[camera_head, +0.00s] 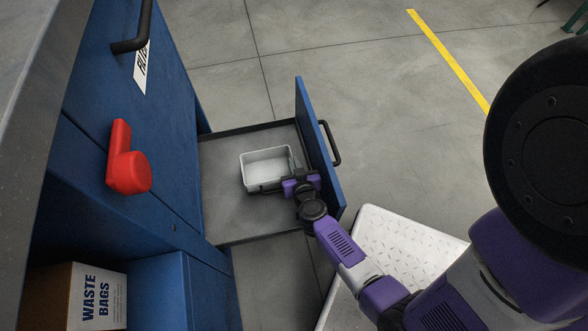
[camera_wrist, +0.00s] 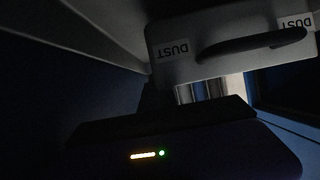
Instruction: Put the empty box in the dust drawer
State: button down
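The empty box (camera_head: 267,167) is a small, open, pale grey bin. In the head view it is inside the outline of the pulled-out blue drawer (camera_head: 225,206); I cannot tell whether it rests on the drawer floor. My gripper (camera_head: 278,187) is at the box's lower right edge, over the drawer. In the dark wrist view the box's wall (camera_wrist: 172,68) shows DUST labels and a dark handle (camera_wrist: 250,44). My gripper's dark body fills the lower part of that view.
The drawer front (camera_head: 318,150) with a black handle stands to the right of the box. A red knob-like part (camera_head: 127,165) sticks out from the blue cabinet (camera_head: 160,115). A waste bags carton (camera_head: 97,298) sits at lower left. Open floor lies beyond the drawer.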

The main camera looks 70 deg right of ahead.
jog(key=shift+f, duration=0.65)
jog(key=shift+f+b, duration=0.15)
jog(key=shift+b, duration=0.2)
jog(key=c, duration=1.6)
grip_release()
jog(key=shift+c, duration=0.2)
